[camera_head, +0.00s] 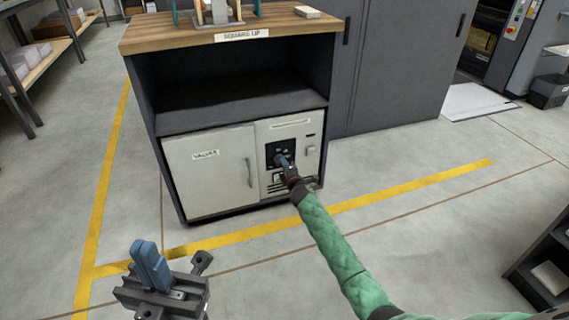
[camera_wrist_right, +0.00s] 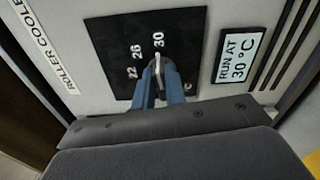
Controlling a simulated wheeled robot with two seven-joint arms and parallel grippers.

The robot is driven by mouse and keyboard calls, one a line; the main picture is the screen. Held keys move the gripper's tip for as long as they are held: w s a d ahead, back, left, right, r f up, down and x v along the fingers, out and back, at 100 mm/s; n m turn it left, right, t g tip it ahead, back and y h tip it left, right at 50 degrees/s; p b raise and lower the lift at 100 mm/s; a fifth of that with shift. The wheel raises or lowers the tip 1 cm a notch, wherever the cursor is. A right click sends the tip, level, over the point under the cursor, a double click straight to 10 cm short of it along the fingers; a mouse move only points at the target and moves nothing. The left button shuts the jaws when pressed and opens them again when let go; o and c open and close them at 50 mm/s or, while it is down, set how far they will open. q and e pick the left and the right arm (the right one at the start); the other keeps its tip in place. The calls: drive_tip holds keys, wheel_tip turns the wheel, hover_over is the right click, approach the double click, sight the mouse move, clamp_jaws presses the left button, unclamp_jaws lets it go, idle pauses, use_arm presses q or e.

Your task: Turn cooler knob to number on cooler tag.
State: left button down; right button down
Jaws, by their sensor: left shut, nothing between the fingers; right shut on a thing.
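The cooler panel (camera_head: 285,158) is on the white front of the cabinet, at its right side. In the right wrist view the black dial plate (camera_wrist_right: 112,50) shows 22, 26 and 30. The cooler knob (camera_wrist_right: 158,65) is between the blue fingers of my right gripper (camera_wrist_right: 160,88), which is shut on it. The knob's visible light end points up at the 30. The cooler tag (camera_wrist_right: 238,56) beside the plate reads "RUN AT 30 °C". The fingers hide the knob's lower part. My left gripper (camera_head: 148,262) is shut and empty, low in the head view, away from the cabinet.
A label reading "ROLLER COOLER" (camera_wrist_right: 48,55) is left of the dial. A white door (camera_head: 210,175) with a handle is left of the panel. A wooden top (camera_head: 230,35) holds a stand above an open shelf. The floor in front, with yellow lines (camera_head: 400,190), is clear.

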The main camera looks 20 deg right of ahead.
drive_tip(key=shift+d+m, duration=0.1)
drive_tip(key=shift+m, duration=0.7)
drive_tip(key=shift+f, duration=0.1)
drive_tip(key=c, duration=1.4)
unclamp_jaws()
drive_tip(key=shift+c, duration=0.2)
drive_tip(key=shift+s+p, duration=0.1)
drive_tip(key=shift+p, duration=0.2)
